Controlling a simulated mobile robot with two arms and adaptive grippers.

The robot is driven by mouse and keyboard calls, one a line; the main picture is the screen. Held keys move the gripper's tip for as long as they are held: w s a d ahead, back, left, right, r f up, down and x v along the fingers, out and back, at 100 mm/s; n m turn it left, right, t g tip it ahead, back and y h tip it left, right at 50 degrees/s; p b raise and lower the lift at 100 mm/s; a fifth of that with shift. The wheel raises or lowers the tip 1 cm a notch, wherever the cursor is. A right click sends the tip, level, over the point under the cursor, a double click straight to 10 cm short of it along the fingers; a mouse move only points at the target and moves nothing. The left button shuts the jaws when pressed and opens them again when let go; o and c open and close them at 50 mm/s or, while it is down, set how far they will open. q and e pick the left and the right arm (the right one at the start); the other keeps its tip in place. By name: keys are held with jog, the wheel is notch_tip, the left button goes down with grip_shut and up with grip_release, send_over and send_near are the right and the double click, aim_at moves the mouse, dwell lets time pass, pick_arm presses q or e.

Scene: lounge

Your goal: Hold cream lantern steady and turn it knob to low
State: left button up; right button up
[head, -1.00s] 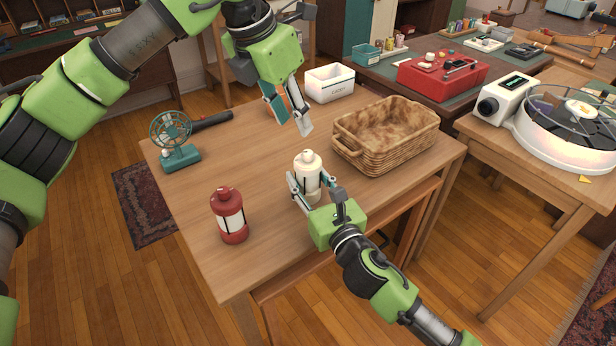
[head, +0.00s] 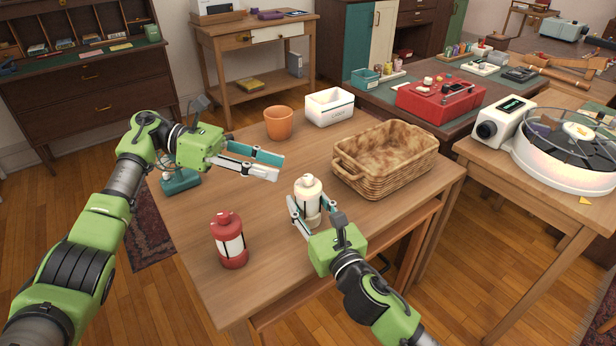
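The cream lantern (head: 308,190) stands upright on the wooden table, near its front middle. My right gripper (head: 307,213) has its fingers on either side of the lantern's lower body and appears closed on it. The knob cannot be made out clearly. My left gripper (head: 262,165) is to the left of and behind the lantern, above the table. Its two fingers are apart with nothing between them, pointing right.
A red lantern (head: 229,240) stands left of the cream one. A wicker basket (head: 345,172) is to the right. A terracotta pot (head: 279,122) and white box (head: 330,106) stand at the back. A teal fan (head: 180,184) is partly hidden behind my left arm.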

aim_at(308, 176)
pick_arm(q)
jog(key=a+f+m+t+h, duration=0.1)
jog(key=a+f+h, duration=0.2)
jog(key=a, duration=0.1)
jog(key=d, duration=1.2)
jog(key=shift+d+f, duration=0.15)
jog(key=shift+d, duration=0.05)
jog(key=shift+c, duration=0.5)
grip_shut()
